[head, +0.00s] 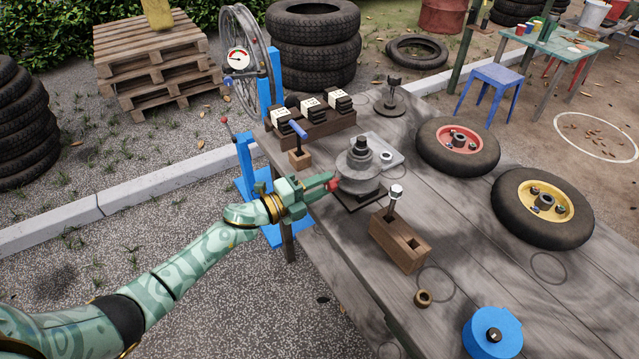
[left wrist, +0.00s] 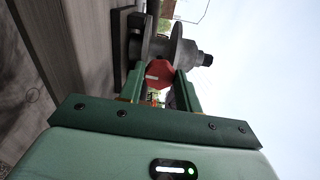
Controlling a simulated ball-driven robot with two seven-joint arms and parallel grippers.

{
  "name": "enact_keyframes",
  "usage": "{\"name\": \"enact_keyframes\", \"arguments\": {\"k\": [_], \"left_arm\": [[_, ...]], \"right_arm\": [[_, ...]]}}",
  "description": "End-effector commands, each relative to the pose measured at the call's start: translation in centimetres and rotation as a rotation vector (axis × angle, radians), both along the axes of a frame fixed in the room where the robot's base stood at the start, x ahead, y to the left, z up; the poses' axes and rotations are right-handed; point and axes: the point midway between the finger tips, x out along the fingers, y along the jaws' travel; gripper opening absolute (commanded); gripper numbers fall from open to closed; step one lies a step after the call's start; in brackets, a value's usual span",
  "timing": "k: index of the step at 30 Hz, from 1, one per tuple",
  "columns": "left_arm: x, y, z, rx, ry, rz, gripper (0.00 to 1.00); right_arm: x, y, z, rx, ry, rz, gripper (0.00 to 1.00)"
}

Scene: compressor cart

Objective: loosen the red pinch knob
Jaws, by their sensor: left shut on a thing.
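The red pinch knob (head: 333,185) sticks out from the left side of a grey metal hub fixture (head: 362,172) on the workbench. My left gripper (head: 327,183) is shut on the knob, its fingers reaching in from the left. In the left wrist view the red knob (left wrist: 159,73) sits between the two green fingers (left wrist: 160,90), with a pale mark on its face. The grey hub (left wrist: 176,55) is right behind it. The fingers hide part of the knob in the head view. My right gripper is not in view.
A wooden block with an upright tool (head: 400,240) stands right of the fixture. Wooden holders with black blocks (head: 312,125) stand behind it. Two small wheels (head: 457,146) and a blue spool (head: 492,332) lie on the bench (head: 470,240). A blue stand (head: 247,165) is beyond my gripper.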

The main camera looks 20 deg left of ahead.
Motion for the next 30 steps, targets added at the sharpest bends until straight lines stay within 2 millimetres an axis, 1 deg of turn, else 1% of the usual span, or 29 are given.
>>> {"name": "enact_keyframes", "arguments": {"k": [7,20,21,23,24,30], "left_arm": [[0.05,0.13,-0.01,-0.045,0.036,0.003,0.11],[0.03,0.14,-0.1,-0.054,0.045,0.003,0.11],[0.03,0.14,-0.1,-0.054,0.045,0.003,0.36],[0.02,0.13,-0.1,-0.053,0.044,0.003,0.53],[0.03,0.11,-0.1,-0.053,0.044,0.002,0.55],[0.01,0.06,-0.07,-0.053,0.043,0.001,0.55]], "right_arm": [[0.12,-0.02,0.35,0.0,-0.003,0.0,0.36],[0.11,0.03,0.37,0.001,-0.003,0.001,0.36],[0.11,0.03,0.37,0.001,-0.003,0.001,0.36],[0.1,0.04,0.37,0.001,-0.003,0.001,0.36],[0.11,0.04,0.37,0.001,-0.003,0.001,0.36],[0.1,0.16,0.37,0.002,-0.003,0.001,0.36]]}}
